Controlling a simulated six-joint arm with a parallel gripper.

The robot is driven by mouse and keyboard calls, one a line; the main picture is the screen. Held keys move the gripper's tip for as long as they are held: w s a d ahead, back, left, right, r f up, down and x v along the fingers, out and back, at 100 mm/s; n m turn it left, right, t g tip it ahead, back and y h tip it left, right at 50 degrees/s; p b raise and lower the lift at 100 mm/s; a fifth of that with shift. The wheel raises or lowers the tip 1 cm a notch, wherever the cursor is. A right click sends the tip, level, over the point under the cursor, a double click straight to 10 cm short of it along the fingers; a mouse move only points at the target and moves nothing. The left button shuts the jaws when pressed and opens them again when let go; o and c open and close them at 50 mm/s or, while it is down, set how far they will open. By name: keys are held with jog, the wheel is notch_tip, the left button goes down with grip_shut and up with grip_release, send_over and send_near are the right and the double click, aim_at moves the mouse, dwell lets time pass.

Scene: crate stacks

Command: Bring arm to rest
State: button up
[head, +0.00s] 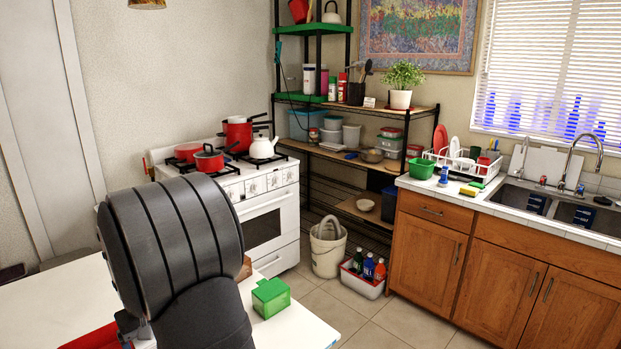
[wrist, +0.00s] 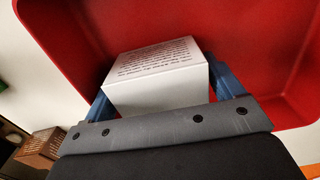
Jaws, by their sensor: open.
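In the wrist view my gripper (wrist: 160,80) is open, with one blue finger on each side of a white box (wrist: 158,92) that has printed text on its top. Whether the fingers touch the box, I cannot tell. The box is inside a red crate (wrist: 285,60), and the gripper reaches into that crate. In the head view my arm's dark links fill the lower left and hide the gripper and the white box. Only a piece of the red crate (head: 92,340) shows at the bottom edge there.
A green box (head: 270,297) stands on the white table (head: 310,333) right of my arm. A brown box (wrist: 38,148) stands outside the crate. A white stove (head: 270,225) with red pots is behind. Tiled floor lies beyond the table's right edge.

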jog(key=shift+r, duration=2.1)
